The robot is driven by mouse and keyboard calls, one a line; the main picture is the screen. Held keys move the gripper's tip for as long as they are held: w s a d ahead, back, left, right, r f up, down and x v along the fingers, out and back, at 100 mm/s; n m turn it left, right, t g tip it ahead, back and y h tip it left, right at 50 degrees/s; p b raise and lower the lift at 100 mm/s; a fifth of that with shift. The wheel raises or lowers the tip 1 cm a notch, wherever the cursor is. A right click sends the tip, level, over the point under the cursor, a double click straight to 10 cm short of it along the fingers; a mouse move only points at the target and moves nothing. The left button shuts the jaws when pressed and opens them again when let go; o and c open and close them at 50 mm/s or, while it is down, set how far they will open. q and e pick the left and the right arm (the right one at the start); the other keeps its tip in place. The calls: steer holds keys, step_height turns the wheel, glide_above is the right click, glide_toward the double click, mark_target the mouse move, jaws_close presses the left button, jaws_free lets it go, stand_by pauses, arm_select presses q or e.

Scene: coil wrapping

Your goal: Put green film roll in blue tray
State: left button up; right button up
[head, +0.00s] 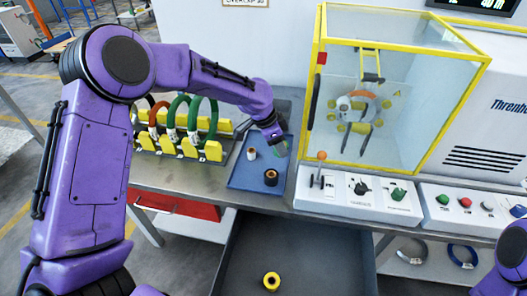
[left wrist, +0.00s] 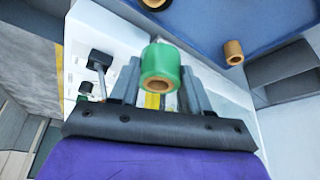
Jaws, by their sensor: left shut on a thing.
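My left gripper (head: 279,146) is at the right rear edge of the blue tray (head: 242,179) in the head view. In the left wrist view my left gripper (left wrist: 160,88) is shut on the green film roll (left wrist: 161,62), with one finger on each side. The roll's brown core faces the camera. In the head view the roll is hard to make out at the gripper. The blue tray also shows at the top right of the left wrist view (left wrist: 265,22), apart from the roll. My right gripper is not in view.
A white roll (head: 252,154) and a dark roll with a tan core (head: 271,177) stand in the tray. A rack of coils (head: 180,145) is left; a yellow-framed machine (head: 318,100) and control panel (head: 340,200) are right.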

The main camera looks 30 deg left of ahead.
arm_select(q)
steer(key=w+a+f, duration=0.1)
steer(key=a+f, duration=0.1)
steer(key=w+a+f+p, duration=0.1)
steer(key=w+a+f, duration=0.1)
steer(key=a, duration=0.1)
steer(key=w+a+f, duration=0.1)
steer(key=a+f, duration=0.1)
steer(key=f, duration=0.1)
steer(key=shift+w+a+p, duration=0.15)
steer(key=shift+w+p, duration=0.1)
steer(key=shift+p, duration=0.15)
steer(key=f+p, duration=0.1)
steer(key=f, duration=0.2)
steer(key=shift+a+p, duration=0.3)
steer(key=shift+p, duration=0.1)
steer(key=shift+w+f, duration=0.1)
steer(key=shift+f, duration=0.35)
steer(key=o, duration=1.3)
steer(key=shift+c, duration=0.2)
steer(key=b+v, duration=0.1)
steer(key=v, duration=1.1)
steer(key=shift+b, duration=0.4)
